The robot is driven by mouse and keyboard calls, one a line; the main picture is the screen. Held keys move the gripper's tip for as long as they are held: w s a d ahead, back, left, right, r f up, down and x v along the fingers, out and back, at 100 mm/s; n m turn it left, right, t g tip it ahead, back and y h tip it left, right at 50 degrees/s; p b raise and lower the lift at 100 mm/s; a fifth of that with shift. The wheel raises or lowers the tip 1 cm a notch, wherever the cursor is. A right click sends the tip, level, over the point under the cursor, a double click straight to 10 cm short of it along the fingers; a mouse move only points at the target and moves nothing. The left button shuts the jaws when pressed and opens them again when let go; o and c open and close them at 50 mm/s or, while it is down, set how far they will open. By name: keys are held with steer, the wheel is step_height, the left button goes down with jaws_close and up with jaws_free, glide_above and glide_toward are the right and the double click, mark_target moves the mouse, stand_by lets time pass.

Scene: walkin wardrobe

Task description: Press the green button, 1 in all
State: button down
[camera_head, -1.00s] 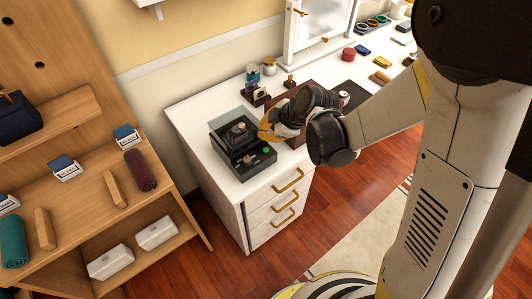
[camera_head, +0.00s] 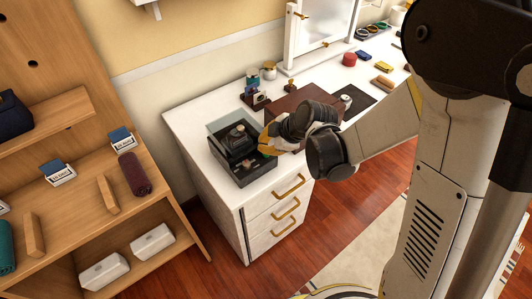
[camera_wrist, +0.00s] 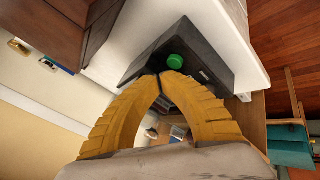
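The green button (camera_wrist: 175,61) is a round green knob on the black box (camera_wrist: 205,50) in the wrist view. The same black box (camera_head: 240,173) stands on the white dresser near its left end in the head view, with a clear lid standing at its back. The button is hidden or too small to make out in the head view. My gripper (camera_wrist: 167,73) has yellow fingers whose tips meet just beside the button; I cannot tell whether they touch it. In the head view my gripper (camera_head: 266,146) is over the box's right edge, with nothing seen in it.
The white dresser (camera_head: 190,117) has gold-handled drawers. A mirror (camera_head: 320,35) stands at the back. A wooden shelf (camera_head: 75,195) is at the left. Red wooden floor (camera_head: 225,262) lies in front.

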steer(key=shift+f, duration=0.1)
stand_by(0.7)
steer(key=shift+f+b, duration=0.35)
steer(key=shift+b, duration=0.15)
